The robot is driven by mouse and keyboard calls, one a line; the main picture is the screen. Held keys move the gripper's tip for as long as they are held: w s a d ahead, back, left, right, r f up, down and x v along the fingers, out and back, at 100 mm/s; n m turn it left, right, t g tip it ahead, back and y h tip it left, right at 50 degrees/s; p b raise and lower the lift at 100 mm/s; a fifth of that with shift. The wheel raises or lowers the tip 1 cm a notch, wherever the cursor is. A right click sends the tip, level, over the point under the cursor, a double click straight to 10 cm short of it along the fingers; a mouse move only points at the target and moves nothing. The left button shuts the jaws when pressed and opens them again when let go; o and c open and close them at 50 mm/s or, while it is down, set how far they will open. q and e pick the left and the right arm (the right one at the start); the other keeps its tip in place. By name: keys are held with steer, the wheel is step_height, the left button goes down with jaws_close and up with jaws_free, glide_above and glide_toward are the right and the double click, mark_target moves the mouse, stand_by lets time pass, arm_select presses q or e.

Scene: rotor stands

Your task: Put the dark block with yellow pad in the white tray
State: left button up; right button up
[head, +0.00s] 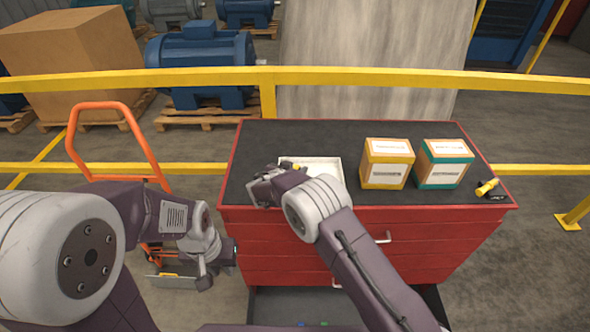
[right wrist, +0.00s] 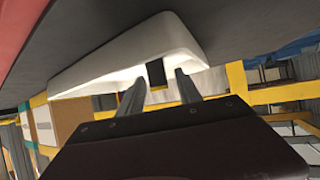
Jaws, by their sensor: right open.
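The white tray (head: 325,166) lies on the dark cabinet top, partly hidden by my right arm; it also shows in the right wrist view (right wrist: 180,45). The dark block (right wrist: 157,73) shows against the tray's white inside, just beyond my right fingertips. A small yellow patch, likely its pad (head: 298,167), shows at the tray's left part. My right gripper (head: 280,174) is at the tray's left side; its two fingers (right wrist: 160,82) are apart, with the block seen between them and not gripped. My left gripper (head: 205,280) hangs low left of the cabinet, its jaws unclear.
A yellow box (head: 387,163) and a teal box (head: 442,163) stand right of the tray. A yellow flashlight-like item (head: 487,187) lies at the right edge. A yellow rail (head: 400,78) runs behind the red cabinet (head: 450,235). An orange hand truck (head: 105,106) stands left.

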steer(key=shift+r+p, duration=0.3)
steer(key=shift+p, duration=0.05)
steer(key=shift+s+a+b, duration=0.15)
steer(key=shift+s+b, duration=0.15)
steer(key=shift+b, duration=0.05)
steer(key=b+v, duration=0.4)
steer(key=v, duration=0.6)
steer(key=shift+s+b, duration=0.35)
steer(key=shift+b, duration=0.05)
steer(key=shift+s+a+r, duration=0.15)
steer(key=shift+s+r, duration=0.1)
steer(key=shift+r, duration=0.05)
